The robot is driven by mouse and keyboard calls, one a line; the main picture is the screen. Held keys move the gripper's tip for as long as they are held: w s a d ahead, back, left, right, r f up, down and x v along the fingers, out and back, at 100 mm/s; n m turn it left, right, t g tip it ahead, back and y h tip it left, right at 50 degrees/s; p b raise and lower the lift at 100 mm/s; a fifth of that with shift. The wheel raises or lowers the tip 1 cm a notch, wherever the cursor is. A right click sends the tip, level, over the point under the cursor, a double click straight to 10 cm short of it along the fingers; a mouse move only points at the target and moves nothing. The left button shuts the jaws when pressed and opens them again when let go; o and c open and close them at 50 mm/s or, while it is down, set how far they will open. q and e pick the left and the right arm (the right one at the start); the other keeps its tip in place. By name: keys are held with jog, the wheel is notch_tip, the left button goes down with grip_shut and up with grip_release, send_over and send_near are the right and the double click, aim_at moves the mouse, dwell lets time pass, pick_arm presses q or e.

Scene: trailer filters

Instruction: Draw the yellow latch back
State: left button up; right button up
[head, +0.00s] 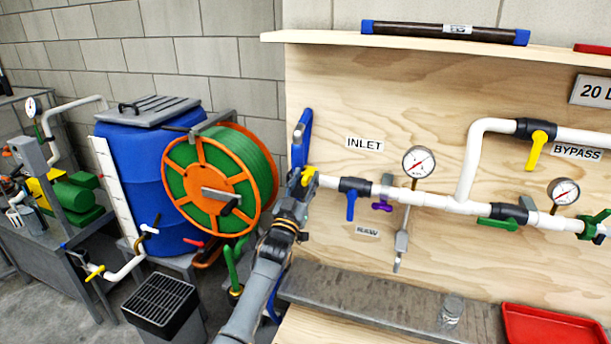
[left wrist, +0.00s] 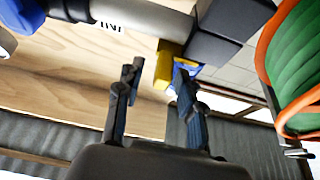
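The yellow latch (head: 309,176) sits at the left end of the white inlet pipe, just left of a dark valve body. In the left wrist view the yellow latch (left wrist: 168,62) lies against a dark grey coupling (left wrist: 222,32), with a blue part (left wrist: 185,70) beside it. My left gripper (head: 298,186) is close to the latch and partly covers the coupling area in the head view. In the left wrist view its two fingers (left wrist: 158,80) are apart, with the latch just beyond and between the tips. I cannot tell whether a finger touches it. My right gripper is not in view.
A blue-handled valve (head: 351,205) and a gauge (head: 418,162) are to the right on the pipe. An orange and green hose reel (head: 220,180) stands close on the left. A grey ledge (head: 370,303) runs below.

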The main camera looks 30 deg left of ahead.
pick_arm(q)
jog(key=shift+w+a+r, duration=0.1)
jog(key=shift+w, duration=0.2)
grip_shut()
jog(key=shift+w+d, duration=0.25)
jog(key=shift+d, duration=0.9)
grip_release()
jog(key=shift+d, duration=0.2)
